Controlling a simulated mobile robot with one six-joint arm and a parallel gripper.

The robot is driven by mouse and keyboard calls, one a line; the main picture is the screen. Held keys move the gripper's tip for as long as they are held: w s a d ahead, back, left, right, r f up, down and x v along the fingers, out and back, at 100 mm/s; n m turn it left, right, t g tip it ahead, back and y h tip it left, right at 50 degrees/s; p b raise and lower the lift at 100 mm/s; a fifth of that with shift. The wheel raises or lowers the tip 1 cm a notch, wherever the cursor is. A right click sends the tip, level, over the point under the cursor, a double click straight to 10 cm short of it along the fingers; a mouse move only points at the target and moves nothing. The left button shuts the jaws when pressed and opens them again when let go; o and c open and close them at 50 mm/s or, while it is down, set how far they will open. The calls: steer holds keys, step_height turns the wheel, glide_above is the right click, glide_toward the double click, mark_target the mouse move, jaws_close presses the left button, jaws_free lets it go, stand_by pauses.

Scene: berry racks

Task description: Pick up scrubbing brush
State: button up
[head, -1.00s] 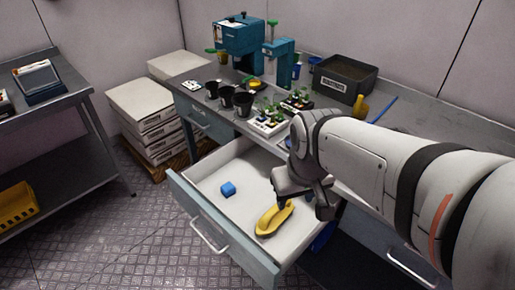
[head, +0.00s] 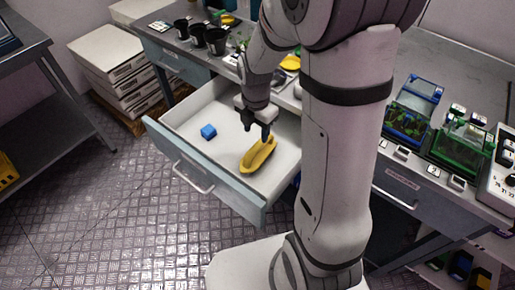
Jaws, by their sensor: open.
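The yellow scrubbing brush (head: 259,155) lies in the open drawer (head: 183,152), toward its front right part. My gripper (head: 257,135) points down just above the brush's far end. Its jaws are open, and the fingers are small and dark in the picture. I cannot tell whether the fingertips touch the brush. A small blue block (head: 208,132) lies in the drawer to the left of the brush.
Black pots (head: 215,42) stand on the bench at the back. Blue and green trays (head: 465,150) sit on the bench at the right. White boxes (head: 110,62) are stacked at the back left. A grey table (head: 50,110) stands at the left. The floor before the drawer is clear.

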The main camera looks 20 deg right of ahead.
mark_target(259, 144)
steer(key=f, duration=0.8)
steer(key=shift+s+d, duration=0.15)
steer(key=shift+d, duration=0.15)
steer(key=shift+r, duration=0.1)
steer(key=shift+c, duration=0.2)
jaws_close()
